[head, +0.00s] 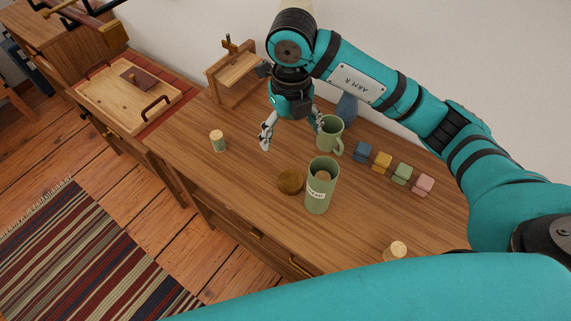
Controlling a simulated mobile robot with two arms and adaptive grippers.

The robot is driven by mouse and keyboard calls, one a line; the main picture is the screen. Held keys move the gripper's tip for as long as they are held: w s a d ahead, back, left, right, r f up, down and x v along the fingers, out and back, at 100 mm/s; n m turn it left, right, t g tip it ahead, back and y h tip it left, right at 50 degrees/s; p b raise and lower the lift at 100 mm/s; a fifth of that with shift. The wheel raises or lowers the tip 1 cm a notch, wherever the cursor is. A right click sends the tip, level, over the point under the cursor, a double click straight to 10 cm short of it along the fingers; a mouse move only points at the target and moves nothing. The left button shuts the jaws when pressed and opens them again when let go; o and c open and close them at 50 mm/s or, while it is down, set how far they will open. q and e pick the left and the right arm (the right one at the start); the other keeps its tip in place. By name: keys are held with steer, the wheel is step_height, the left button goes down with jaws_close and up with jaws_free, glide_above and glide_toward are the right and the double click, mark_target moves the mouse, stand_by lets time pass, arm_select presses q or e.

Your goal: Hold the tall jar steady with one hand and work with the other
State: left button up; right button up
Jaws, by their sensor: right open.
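The tall jar (318,197) is green with a pale label and stands upright and open on the wooden table (240,185). Something round and brown shows inside its mouth. A round wooden disc, perhaps its lid (290,181), lies flat just left of it. My right gripper (292,138) hangs above the table behind the jar, open, with its fingers spread and nothing between them. It is apart from the jar. A green mug (331,136) stands by its right finger; I cannot tell whether they touch. My left gripper is not in view.
Small corked jars stand at the left (218,142) and the front right (397,250). Several coloured blocks (381,161) line the right side. A blue vase (346,108) and a wooden stand (234,72) are at the back. A handled tray (120,97) lies far left. The table left of the disc is clear.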

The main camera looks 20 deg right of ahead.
steer(key=p, duration=0.1)
glide_above(290, 180)
step_height(290, 180, down, 8)
steer(key=f, duration=0.3)
steer(key=shift+w+f+p, duration=0.3)
steer(key=shift+p, duration=0.05)
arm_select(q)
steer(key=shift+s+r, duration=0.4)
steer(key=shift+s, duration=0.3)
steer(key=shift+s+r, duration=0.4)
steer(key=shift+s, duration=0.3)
arm_select(e)
steer(key=shift+f, duration=0.3)
steer(key=shift+s+f, duration=0.1)
steer(key=shift+f, duration=0.2)
steer(key=f, duration=0.2)
steer(key=f+p, duration=0.1)
steer(key=shift+s+f, duration=0.2)
steer(key=shift+f, duration=0.6)
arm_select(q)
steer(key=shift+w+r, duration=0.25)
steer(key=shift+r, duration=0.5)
